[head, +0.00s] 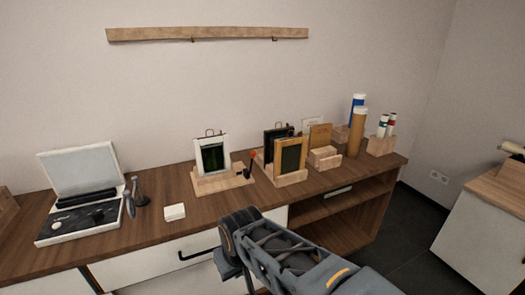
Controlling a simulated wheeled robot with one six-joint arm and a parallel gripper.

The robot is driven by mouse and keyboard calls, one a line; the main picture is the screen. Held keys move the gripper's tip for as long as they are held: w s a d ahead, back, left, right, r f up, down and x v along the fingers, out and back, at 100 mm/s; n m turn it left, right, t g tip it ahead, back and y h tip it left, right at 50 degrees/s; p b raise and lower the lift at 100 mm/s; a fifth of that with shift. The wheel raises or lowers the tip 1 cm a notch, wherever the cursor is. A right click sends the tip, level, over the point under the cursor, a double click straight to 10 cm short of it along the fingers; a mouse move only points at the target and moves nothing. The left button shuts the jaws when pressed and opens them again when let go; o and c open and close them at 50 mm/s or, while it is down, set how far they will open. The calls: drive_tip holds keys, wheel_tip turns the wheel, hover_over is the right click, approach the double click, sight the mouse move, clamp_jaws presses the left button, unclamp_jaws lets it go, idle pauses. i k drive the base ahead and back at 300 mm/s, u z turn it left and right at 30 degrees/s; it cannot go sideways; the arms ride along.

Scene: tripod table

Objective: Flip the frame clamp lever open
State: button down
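A white-bordered frame with a dark green panel (213,156) stands upright in a wooden base (222,181) on the long table. Just right of it, on the same base, is a small dark lever (248,171) with an orange-red tip (253,155). It looks like the clamp lever and stands roughly upright, leaning a little right. Whether it presses on the frame is too small to tell. My gripper's fingers cannot be made out.
A second holder with dark and wood-edged frames (290,157) stands close to the lever's right. Tall tubes (356,130) are farther right. A white block (174,212), grey tools (139,190) and an open case (82,190) lie left. The tabletop before the clamp is clear.

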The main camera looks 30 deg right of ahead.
sight(253, 153)
drive_tip(key=u, duration=0.05)
drive_tip(key=k, duration=1.15)
drive_tip(key=z, duration=0.65)
drive_tip(key=i, duration=2)
drive_tip(key=u, duration=0.65)
